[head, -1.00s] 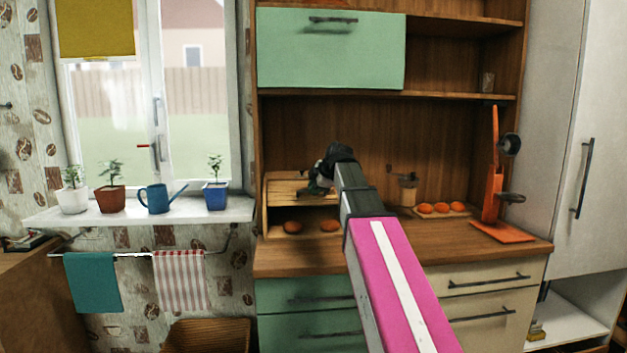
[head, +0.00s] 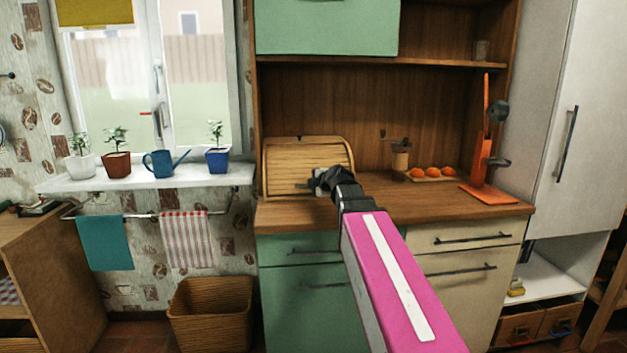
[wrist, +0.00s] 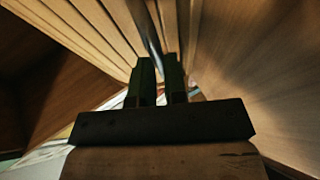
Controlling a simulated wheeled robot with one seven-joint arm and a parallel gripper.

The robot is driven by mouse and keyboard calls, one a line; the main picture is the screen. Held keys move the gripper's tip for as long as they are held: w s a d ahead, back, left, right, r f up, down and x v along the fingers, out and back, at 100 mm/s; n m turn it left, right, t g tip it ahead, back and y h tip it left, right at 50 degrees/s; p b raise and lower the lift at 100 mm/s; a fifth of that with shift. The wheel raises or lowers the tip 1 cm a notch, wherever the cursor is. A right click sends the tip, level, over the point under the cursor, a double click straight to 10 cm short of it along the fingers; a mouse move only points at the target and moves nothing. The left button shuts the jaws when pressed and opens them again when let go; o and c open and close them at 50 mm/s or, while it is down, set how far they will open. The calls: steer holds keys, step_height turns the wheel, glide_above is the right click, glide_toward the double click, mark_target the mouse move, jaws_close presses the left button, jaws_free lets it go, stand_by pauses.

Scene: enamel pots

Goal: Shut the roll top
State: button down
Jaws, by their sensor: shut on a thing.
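The bread box with its slatted wooden roll top (head: 298,165) stands on the left of the counter. The slats cover its front down to near the counter, and no bread shows inside. My gripper (head: 318,182) is at the lower right part of the roll top. In the wrist view, my gripper's two dark fingers (wrist: 158,82) are close together around a thin metal handle (wrist: 146,30), beside the slats (wrist: 75,22). My own fingers and wrist hide part of the handle and of the lower edge.
A coffee grinder (head: 400,157), a board with orange buns (head: 432,173) and an orange stand (head: 486,165) are on the counter (head: 400,205) to the right. A shelf (head: 380,63) runs above. The counter between box and grinder is clear.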

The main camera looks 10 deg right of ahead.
steer(key=shift+s+f, duration=0.25)
steer(key=shift+f, duration=0.7)
steer(key=c, duration=1.2)
jaws_free()
steer(key=shift+o, duration=0.2)
steer(key=shift+w, duration=0.1)
steer(key=shift+r, duration=0.2)
steer(key=v, duration=1)
steer(key=shift+s+d, duration=0.15)
steer(key=shift+s, duration=0.2)
steer(key=shift+r, duration=0.1)
